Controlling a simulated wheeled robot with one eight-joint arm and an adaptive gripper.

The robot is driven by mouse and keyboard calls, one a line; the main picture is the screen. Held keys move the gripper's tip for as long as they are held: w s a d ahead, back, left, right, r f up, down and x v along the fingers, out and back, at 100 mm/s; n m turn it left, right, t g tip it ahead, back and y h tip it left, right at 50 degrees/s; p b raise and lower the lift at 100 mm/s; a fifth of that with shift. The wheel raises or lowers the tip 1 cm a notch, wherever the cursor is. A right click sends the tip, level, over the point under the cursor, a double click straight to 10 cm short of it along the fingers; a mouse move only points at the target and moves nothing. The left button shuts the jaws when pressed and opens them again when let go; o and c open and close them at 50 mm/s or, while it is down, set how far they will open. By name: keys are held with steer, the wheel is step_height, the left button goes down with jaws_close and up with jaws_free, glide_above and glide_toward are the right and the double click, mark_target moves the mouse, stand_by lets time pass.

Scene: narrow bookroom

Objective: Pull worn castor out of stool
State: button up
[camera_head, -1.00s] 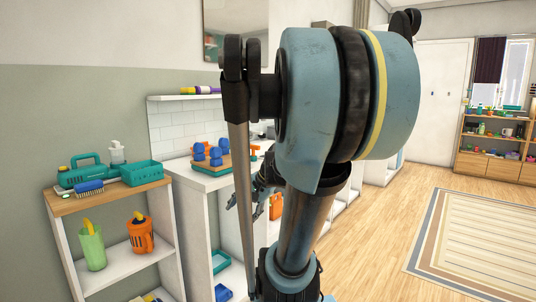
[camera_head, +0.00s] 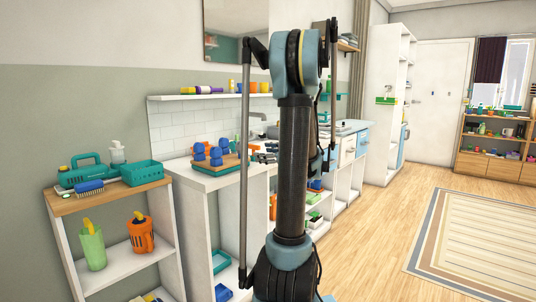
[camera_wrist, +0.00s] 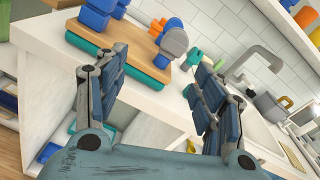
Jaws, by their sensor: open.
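The stool appears to be the upturned wooden slab with a teal underside (camera_wrist: 128,40) on the white counter, with several blue castors standing up from it. It also shows in the head view (camera_head: 228,166). A bright blue castor (camera_wrist: 95,20) stands farther left. My gripper (camera_wrist: 160,68) is open and empty, with its fingers spread in front of the slab and apart from the castors. In the head view the gripper is largely hidden.
The counter (camera_wrist: 150,125) is bare in front of the slab. A sink with a grey tap (camera_wrist: 250,60) and a grey pot (camera_wrist: 272,105) lie to the right. The floor at right is open, with a rug (camera_head: 480,245).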

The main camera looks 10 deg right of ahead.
mark_target(243, 145)
steer(key=shift+m+t, duration=0.4)
steer(key=shift+m, duration=0.2)
steer(key=x, duration=0.5)
steer(key=w+d+x, duration=0.1)
steer(key=x, duration=0.5)
steer(key=d+x, duration=0.1)
steer(key=x, duration=0.5)
steer(key=shift+w+r, duration=0.15)
steer(key=shift+w, duration=0.05)
steer(key=c, duration=1.2)
